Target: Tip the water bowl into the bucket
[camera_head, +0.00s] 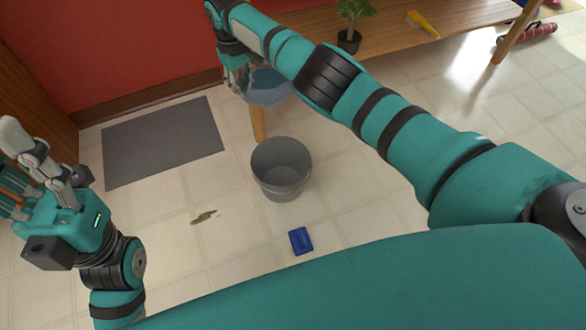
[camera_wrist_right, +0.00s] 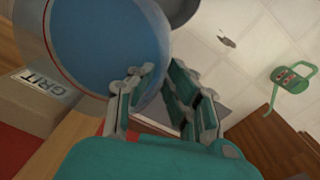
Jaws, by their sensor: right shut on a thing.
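The bowl (camera_head: 268,90) is blue inside and hangs at the end of my right arm, partly behind it. In the right wrist view the bowl (camera_wrist_right: 105,45) fills the upper left, with a red line below its pale rim. My right gripper (camera_head: 240,80) is shut on the bowl's edge; its fingers also show in the wrist view (camera_wrist_right: 158,100). I cannot tell how much water is inside. The grey bucket (camera_head: 281,170) stands upright on the floor, nearer me than the bowl. My left gripper (camera_head: 25,165) is at the far left, away from both; its finger gap is unclear.
A wooden bench (camera_head: 400,42) at the back holds a potted plant (camera_head: 349,38) and a yellow tool (camera_head: 423,24). A grey mat (camera_head: 163,142) lies left of the bucket. A blue object (camera_head: 301,240) and a brown patch (camera_head: 203,217) are on the floor. A GRIT box (camera_wrist_right: 42,95) shows beside the bowl.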

